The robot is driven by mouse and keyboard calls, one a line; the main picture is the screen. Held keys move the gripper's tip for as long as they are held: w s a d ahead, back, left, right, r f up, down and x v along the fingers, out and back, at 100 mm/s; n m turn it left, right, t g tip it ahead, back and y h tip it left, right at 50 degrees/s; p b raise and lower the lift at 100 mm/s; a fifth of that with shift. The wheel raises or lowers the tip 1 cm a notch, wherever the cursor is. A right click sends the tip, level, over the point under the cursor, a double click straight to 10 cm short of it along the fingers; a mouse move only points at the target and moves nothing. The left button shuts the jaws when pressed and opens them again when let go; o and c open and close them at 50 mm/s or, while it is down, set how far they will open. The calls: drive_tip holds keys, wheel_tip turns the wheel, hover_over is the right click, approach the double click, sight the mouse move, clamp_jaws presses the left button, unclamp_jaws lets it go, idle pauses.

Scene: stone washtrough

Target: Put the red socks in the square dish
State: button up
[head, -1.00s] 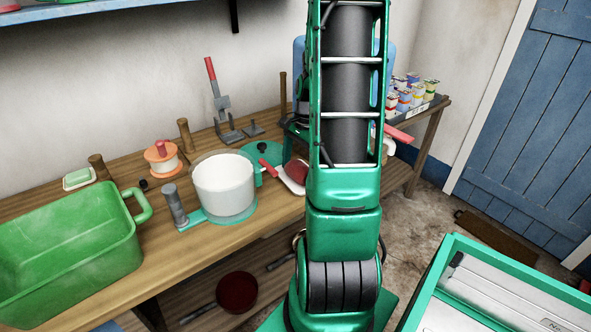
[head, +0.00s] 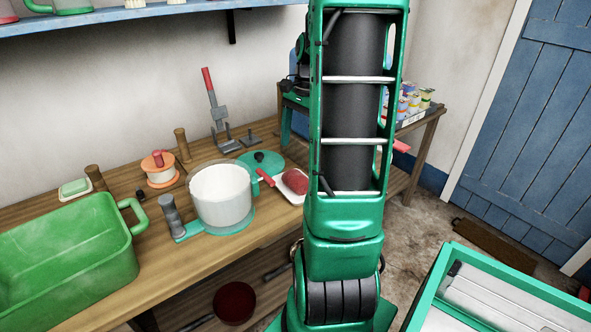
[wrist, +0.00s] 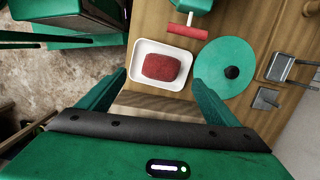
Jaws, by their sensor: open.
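The red socks (head: 296,181) are a rounded, knitted dark-red bundle. They lie in the white square dish (head: 279,187) on the wooden bench, partly beside my arm in the head view. In the wrist view the socks (wrist: 162,67) rest inside the dish (wrist: 139,53), with its white rim showing around them. My gripper (wrist: 158,78) is open and empty, its two green fingers spread on either side of the dish in the picture. The fingers look apart from the socks. In the head view my arm hides most of the gripper.
A green round lid (head: 262,160) and a white pot (head: 223,196) stand left of the dish. A red-handled tool lies close to the dish. A green tub (head: 70,250) fills the bench's left end. A side table with tins (head: 411,104) stands behind my arm.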

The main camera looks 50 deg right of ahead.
drive_tip(key=s+a+n+h, duration=0.1)
drive_tip(key=s+a+n, duration=1.2)
drive_tip(key=a, duration=0.5)
drive_tip(key=shift+s+r+n, duration=0.15)
drive_tip(key=shift+s+n, duration=0.25)
drive_tip(key=shift+w+f+g+h, duration=0.25)
drive_tip(key=shift+w+g+h, duration=0.05)
drive_tip(key=shift+w, duration=0.3)
